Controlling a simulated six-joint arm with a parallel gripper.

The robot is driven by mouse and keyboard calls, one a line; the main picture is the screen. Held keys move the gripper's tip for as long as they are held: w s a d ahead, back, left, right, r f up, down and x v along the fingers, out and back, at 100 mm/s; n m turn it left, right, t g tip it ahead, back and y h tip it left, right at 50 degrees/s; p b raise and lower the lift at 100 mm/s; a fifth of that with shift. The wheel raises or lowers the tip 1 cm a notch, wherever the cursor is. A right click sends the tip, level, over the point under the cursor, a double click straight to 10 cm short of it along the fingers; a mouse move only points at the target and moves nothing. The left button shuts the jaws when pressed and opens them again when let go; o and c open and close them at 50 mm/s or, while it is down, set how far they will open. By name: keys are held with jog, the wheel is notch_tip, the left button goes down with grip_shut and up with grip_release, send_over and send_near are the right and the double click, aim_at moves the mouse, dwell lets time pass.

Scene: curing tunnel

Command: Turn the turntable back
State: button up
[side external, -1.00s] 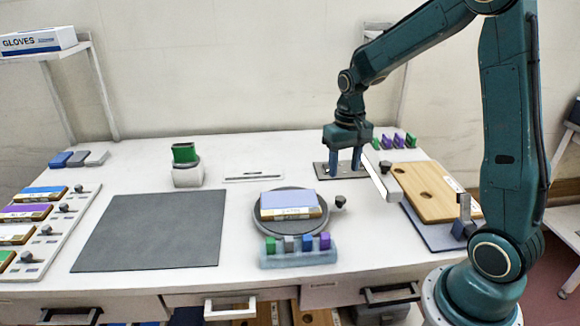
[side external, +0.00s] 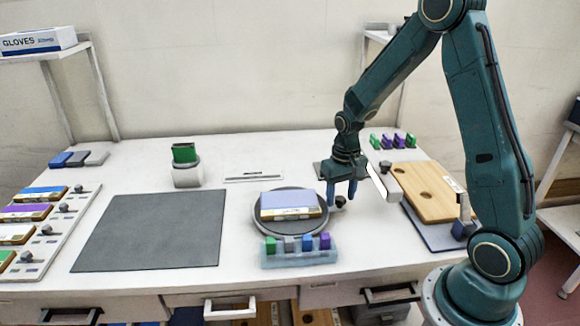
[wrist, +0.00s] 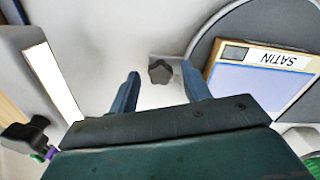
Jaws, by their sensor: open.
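The round grey turntable (side external: 262,226) stands on the table with a block (side external: 290,201) on it. The block has a blue-violet top and a label on its side, which reads SATIN in the wrist view (wrist: 262,84). A dark knob (side external: 341,201) sits at the turntable's right edge. My gripper (side external: 342,203) is open and low over the knob. In the wrist view the knob (wrist: 160,72) shows between and a little beyond the two blue fingers, apart from both. Nothing is held.
A white bar (side external: 384,184) stands close to the right of my gripper. A rack of small coloured blocks (side external: 300,257) is in front of the turntable. A wooden board (side external: 425,190) lies at the right. A bare grey mat (side external: 150,232) lies at the left.

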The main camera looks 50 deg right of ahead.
jog(key=shift+c, duration=0.2)
grip_shut()
jog(key=shift+w+d, duration=0.15)
jog(key=shift+d, duration=0.05)
